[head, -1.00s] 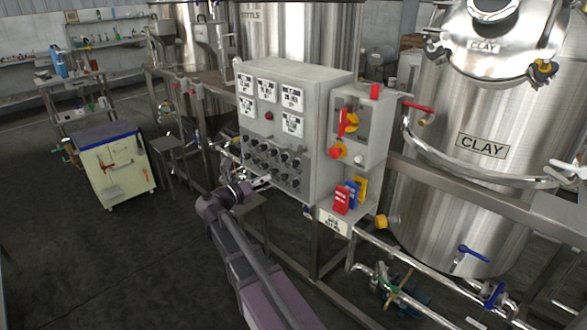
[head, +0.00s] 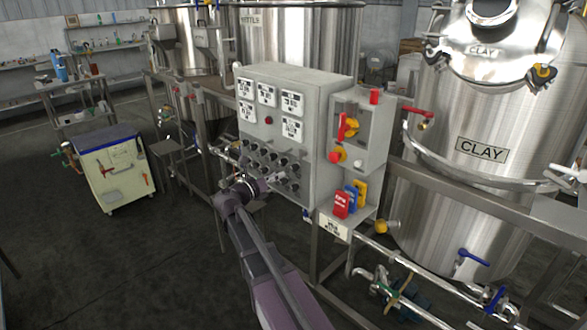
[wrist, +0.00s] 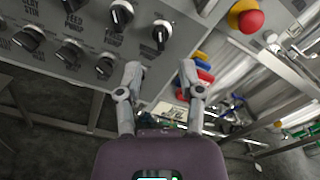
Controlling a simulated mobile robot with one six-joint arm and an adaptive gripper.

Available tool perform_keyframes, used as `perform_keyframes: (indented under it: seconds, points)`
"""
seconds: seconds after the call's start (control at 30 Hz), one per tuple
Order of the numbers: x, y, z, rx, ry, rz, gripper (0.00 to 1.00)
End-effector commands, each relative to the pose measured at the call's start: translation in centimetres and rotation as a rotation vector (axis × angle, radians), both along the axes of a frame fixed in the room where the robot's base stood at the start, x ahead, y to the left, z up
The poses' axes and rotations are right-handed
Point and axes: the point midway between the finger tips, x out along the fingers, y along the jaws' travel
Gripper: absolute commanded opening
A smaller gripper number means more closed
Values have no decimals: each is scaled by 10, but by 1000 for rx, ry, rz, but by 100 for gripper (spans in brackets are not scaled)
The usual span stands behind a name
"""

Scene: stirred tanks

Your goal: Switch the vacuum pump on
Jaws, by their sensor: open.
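The grey control panel (head: 299,100) carries rows of black rotary knobs (head: 270,158) on its lower front. In the wrist view the panel face (wrist: 95,40) fills the upper left, with several black and silver knobs. Some labels read like "FEED PUMP"; I cannot read one for the vacuum pump. My gripper (wrist: 159,72) is open and empty, below the lower right part of the panel in the wrist view. One knob (wrist: 161,36) lies just beyond the gap between its fingers, apart from them. In the head view my gripper (head: 272,180) is at the panel's lower knobs, partly hidden.
The steel CLAY tank (head: 455,190) stands right; a cream cart (head: 112,180) stands left on open floor.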

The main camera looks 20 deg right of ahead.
Motion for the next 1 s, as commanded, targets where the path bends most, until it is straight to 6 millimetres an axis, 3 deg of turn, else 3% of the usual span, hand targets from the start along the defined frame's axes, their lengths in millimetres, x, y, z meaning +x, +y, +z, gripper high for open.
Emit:
perform_keyframes:
  seconds: [0.3, 0.5, 1.0]
  points:
    - [17, -45, 0, 0, 0, -1, 49]
    - [24, -64, 0, 0, 0, -1, 49]
    - [26, -72, 0, 0, 0, 1, 49]
